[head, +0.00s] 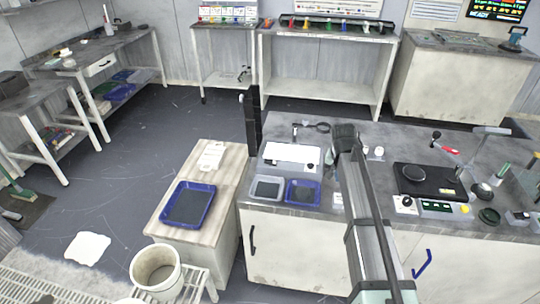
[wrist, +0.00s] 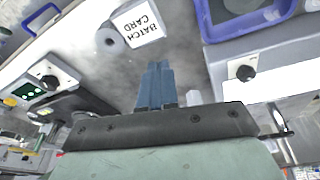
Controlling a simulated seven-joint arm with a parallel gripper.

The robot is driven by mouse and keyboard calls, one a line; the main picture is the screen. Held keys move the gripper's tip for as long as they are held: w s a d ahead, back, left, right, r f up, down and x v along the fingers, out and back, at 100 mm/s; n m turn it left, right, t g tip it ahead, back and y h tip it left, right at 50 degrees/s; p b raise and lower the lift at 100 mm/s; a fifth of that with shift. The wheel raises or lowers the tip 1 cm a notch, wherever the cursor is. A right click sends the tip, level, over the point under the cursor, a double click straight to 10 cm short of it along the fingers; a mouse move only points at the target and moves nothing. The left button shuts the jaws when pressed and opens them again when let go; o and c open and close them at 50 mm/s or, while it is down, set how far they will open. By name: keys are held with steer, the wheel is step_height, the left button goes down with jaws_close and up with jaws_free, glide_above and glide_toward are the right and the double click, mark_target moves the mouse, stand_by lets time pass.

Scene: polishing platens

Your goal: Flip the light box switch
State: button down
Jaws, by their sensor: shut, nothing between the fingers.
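The light box (head: 290,153) is a bright white panel on the grey bench, left of my arm in the head view. A small dark knob (head: 310,166), which looks like its switch, sits at its near right corner. In the wrist view the light box (wrist: 265,83) is at the right, partly hidden behind my gripper's body, and its black knob (wrist: 245,73) points up from a grey corner. My gripper (wrist: 158,72) is shut and empty, with blue-grey fingers together. It is to the left of the knob in that view and apart from it.
A grey tray (head: 267,188) and a blue tray (head: 303,192) lie in front of the light box. A batch card (wrist: 138,22) is near my fingers. A dark polishing unit (head: 428,182) stands to the right.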

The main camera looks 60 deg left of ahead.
steer(key=s+a+r+n+y, duration=0.1)
steer(key=s+a+r, duration=0.4)
steer(key=a, duration=0.6)
steer(key=n+y, duration=0.1)
steer(key=n, duration=0.1)
glide_toward(265, 160)
steer(key=shift+g, duration=0.4)
steer(key=w+f, duration=0.2)
steer(key=f, duration=0.1)
steer(key=w+f, duration=0.1)
steer(key=shift+a+f, duration=0.35)
steer(key=shift+a, duration=0.05)
steer(key=shift+s+a+f, duration=0.1)
steer(key=shift+s+f, duration=0.05)
steer(key=shift+f, duration=0.45)
steer(key=shift+s+a+f+t+h, duration=0.25)
steer(key=shift+a+f+t+h, duration=0.1)
steer(key=shift+f+t+h, duration=0.05)
steer(key=shift+s+a+f+n+t+h, duration=0.1)
steer(key=shift+f+n+t+h, duration=0.05)
steer(key=shift+t+h, duration=0.3)
steer(key=shift+s+a+f+n+t+h, duration=0.1)
steer(key=shift+s+n+t+h, duration=0.05)
steer(key=shift+t+h, duration=0.25)
steer(key=shift+s+a+f, duration=0.1)
steer(key=shift+s+f, duration=0.05)
steer(key=shift+s, duration=0.1)
